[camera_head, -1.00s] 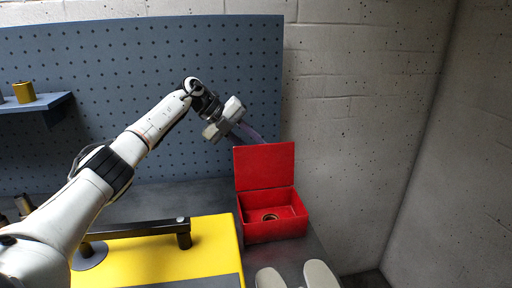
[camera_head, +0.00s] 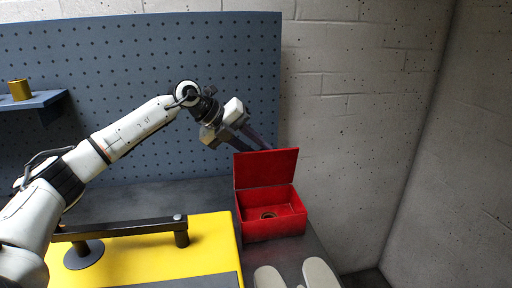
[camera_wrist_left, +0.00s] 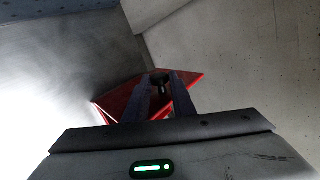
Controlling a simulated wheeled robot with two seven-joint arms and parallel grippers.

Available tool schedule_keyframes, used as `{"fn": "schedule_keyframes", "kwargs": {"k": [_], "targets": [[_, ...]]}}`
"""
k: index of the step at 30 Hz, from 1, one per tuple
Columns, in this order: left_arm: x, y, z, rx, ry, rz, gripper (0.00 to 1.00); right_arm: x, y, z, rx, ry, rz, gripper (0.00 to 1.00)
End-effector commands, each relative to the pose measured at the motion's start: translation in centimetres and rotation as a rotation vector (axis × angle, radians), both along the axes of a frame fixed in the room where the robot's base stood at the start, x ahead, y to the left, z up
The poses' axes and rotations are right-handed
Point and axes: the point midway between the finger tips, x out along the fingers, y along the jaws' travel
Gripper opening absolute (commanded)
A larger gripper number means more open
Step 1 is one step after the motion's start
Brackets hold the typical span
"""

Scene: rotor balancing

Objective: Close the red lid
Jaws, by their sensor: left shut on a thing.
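The red box (camera_head: 272,227) stands open on the dark bench, with its red lid (camera_head: 266,169) raised at the back edge and leaning slightly forward. My left gripper (camera_head: 255,143) comes in from the upper left, behind the lid, with its dark fingers at the lid's top edge. In the left wrist view the two fingers (camera_wrist_left: 160,98) reach over the red lid (camera_wrist_left: 118,101), with a small dark piece between them. The gripper is shut on the lid; the exact contact is partly hidden.
A yellow block (camera_head: 205,258) with a black bar (camera_head: 130,229) lies left of the box. A blue pegboard (camera_head: 120,120) stands behind, with a shelf (camera_head: 40,101) holding a gold cylinder (camera_head: 20,90). The concrete wall is to the right.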

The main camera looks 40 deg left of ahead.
Motion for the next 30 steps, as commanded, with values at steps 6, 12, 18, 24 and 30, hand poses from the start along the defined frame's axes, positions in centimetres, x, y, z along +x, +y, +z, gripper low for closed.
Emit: {"fn": "schedule_keyframes", "kwargs": {"k": [6, 12, 18, 24, 30], "targets": [[-1.2, -1.6, -0.4, -0.006, 0.015, -0.010, 0.00, 0.0, 0.0, 0.1, 0.000, 0.000, 0.000, 0.59], [-1.7, -2.2, -0.6, -0.007, 0.016, -0.011, 0.00, 0.0, 0.0, 0.1, 0.000, 0.000, 0.000, 0.59], [-1.8, -2.4, -0.7, -0.007, 0.016, -0.011, 0.00, 0.0, 0.0, 0.1, 0.000, 0.000, 0.000, 0.59], [-1.8, -2.4, -0.7, -0.007, 0.016, -0.011, 0.00, 0.0, 0.0, 0.1, 0.000, 0.000, 0.000, 0.59], [-1.7, -2.4, -0.7, -0.008, 0.015, -0.010, 0.36, 0.0, 0.0, 0.0, 0.000, 0.000, 0.000, 0.59]]}}
